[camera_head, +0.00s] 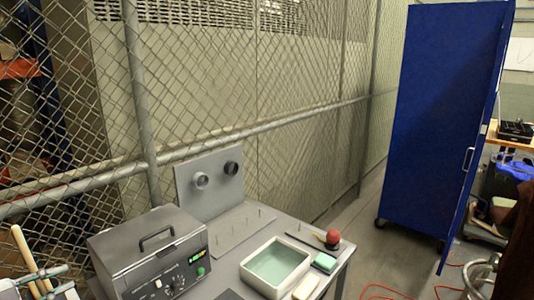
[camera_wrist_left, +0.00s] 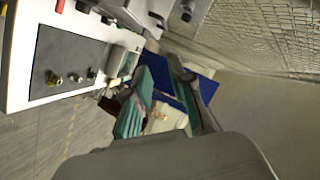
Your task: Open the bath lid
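The bath (camera_head: 165,275) is a grey metal box with a dial and green lights on its front, standing on the bench in the head view. Its lid (camera_head: 125,240) lies flat and shut on top, with a dark handle (camera_head: 157,238) standing up from it. My left gripper (camera_head: 68,277) is at the lower left corner of the head view, left of the bath and apart from the lid. In the left wrist view its two teal-padded fingers (camera_wrist_left: 168,100) are spread, with no held object visible between them. My right gripper is not in view.
A white basin (camera_head: 276,268), a green block (camera_head: 325,262) and a red ball-shaped knob (camera_head: 333,238) are right of the bath. A panel with two round fittings (camera_head: 210,183) stands behind it. A chain-link fence (camera_head: 260,90) closes the back; a blue cabinet (camera_head: 440,110) stands at right.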

